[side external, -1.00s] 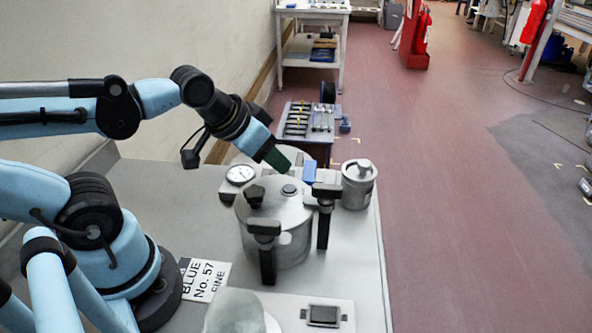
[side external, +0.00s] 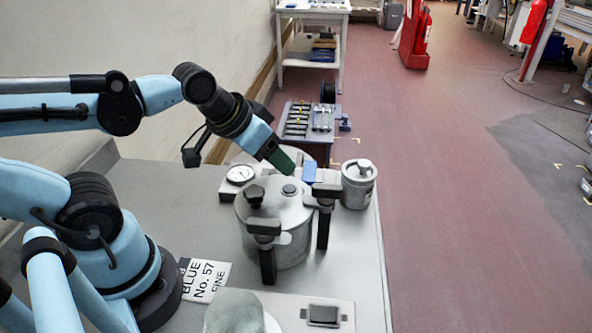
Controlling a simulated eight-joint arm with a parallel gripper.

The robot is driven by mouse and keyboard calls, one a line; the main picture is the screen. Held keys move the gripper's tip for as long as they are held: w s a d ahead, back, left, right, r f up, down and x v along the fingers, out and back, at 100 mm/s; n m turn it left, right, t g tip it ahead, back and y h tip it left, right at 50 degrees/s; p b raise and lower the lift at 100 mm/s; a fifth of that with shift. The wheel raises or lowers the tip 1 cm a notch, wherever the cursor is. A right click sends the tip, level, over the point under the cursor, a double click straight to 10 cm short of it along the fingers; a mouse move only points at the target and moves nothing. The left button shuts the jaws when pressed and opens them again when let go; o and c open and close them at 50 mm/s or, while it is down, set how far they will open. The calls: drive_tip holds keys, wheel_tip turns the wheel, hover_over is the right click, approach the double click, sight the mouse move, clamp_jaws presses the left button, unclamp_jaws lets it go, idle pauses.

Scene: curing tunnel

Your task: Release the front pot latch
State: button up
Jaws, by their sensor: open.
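The metal pot (side external: 294,251) stands on the grey bench, with a black knob (side external: 256,196) and a round fitting (side external: 289,191) on its lid. Two black latch-like handles hang at its rim: the nearer one (side external: 266,262) at the front and another (side external: 323,228) at the right. Both hang down along the pot's side. I cannot tell from their look whether they are fastened. My gripper (side external: 285,162) is above the pot's far side, behind the lid and away from the front handle. It holds nothing that I can see; its fingers are small and hard to make out.
A dial gauge (side external: 240,174), a blue block (side external: 309,172) and a metal canister (side external: 358,188) stand close behind the pot. A printed card (side external: 204,278), a rounded pale object (side external: 234,312) and a plate with a dark pad (side external: 323,315) lie in front.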

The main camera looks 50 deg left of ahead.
drive_tip(key=shift+o, duration=1.4)
drive_tip(key=w+d+r+n+g, duration=0.2)
drive_tip(key=d+r+n+g, duration=0.1)
drive_tip(key=d+r+n, duration=0.1)
wheel_tip(320, 180, up, 3)
drive_tip(key=shift+w+d+f+g+h, duration=0.2)
drive_tip(key=shift+w+d+g+h, duration=0.15)
drive_tip(key=shift+d, duration=0.35)
drive_tip(key=n+g, duration=0.3)
drive_tip(key=n, duration=0.2)
approach(327, 186)
drive_tip(key=shift+w+d+f, duration=0.1)
drive_tip(key=shift+d+f, duration=0.1)
drive_tip(key=shift+f, duration=1.95)
drive_tip(key=shift+d+f, duration=0.15)
drive_tip(key=shift+f, duration=2)
drive_tip(key=shift+c, duration=0.3)
drive_tip(key=c, duration=1)
